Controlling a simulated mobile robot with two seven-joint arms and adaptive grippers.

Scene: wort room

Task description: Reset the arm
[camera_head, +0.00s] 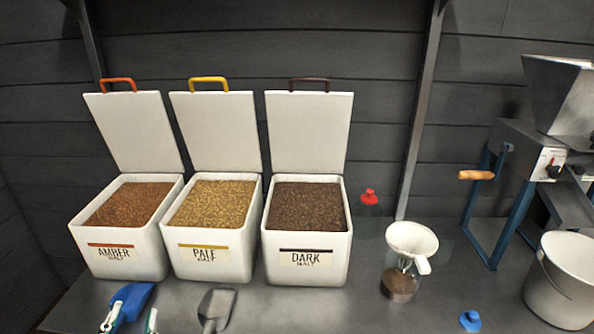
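My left gripper (131,321) shows only by its pale, green-edged fingertips at the bottom left edge. The fingertips stand apart, and the rest of the hand is cut off by the frame. A blue scoop (132,300) lies on the counter just beyond and partly between them. I cannot tell whether a finger touches it. No firm hold on it shows. My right gripper is not in view.
Open, filled bins stand behind: amber (118,262), pale (205,262), dark (304,264). A grey scoop (216,308) lies in front. Right are a funnel on a jar (411,243), a blue cap (470,320), a mill (515,160) and a bucket (562,285). The front middle counter is clear.

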